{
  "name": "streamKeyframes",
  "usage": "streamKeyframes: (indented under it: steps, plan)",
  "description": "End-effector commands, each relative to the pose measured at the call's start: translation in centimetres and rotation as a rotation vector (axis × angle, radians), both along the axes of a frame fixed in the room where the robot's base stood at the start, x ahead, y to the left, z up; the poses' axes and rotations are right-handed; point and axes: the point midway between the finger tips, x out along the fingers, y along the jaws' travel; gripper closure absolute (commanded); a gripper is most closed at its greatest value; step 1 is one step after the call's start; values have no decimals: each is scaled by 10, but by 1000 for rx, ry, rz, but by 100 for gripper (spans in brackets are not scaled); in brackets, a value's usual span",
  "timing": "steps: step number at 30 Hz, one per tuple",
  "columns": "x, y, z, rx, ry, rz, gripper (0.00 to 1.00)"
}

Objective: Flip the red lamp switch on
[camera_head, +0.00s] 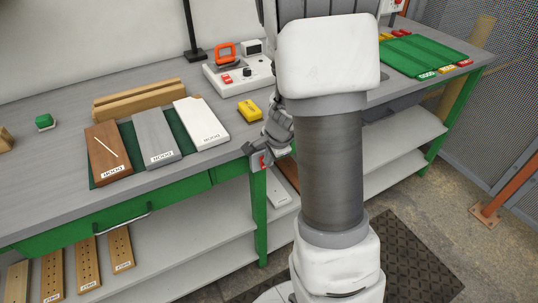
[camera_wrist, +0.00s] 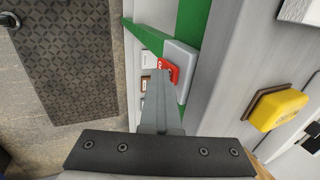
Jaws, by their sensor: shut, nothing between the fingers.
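The red lamp switch (camera_wrist: 168,72) sits on a pale grey box (camera_wrist: 184,60) on the green front edge of the workbench. In the head view the switch (camera_head: 258,161) is a small red patch beside my gripper (camera_head: 268,150). My gripper (camera_wrist: 158,76) is shut and empty. In the wrist view its fingertips overlap the left side of the switch and hide part of it. I cannot tell whether they touch it, or which way the switch is set.
A yellow block (camera_head: 249,110) lies on the workbench (camera_head: 60,185) near the switch. Wooden, grey and white boards (camera_head: 200,124) lie to the left. A white panel (camera_head: 236,78) with an orange handle stands behind. A dark floor mat (camera_head: 400,260) lies to the right.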

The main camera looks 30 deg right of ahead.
Motion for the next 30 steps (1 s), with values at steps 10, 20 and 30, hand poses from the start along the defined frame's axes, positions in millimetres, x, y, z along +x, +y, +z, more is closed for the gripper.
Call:
streamKeyframes:
  steps: [10,20,30]
  plan:
    - [0,0,6,-1,-1,1,100]
    - [0,0,15,0,-1,1,100]
    - [0,-1,15,0,-1,0,100]
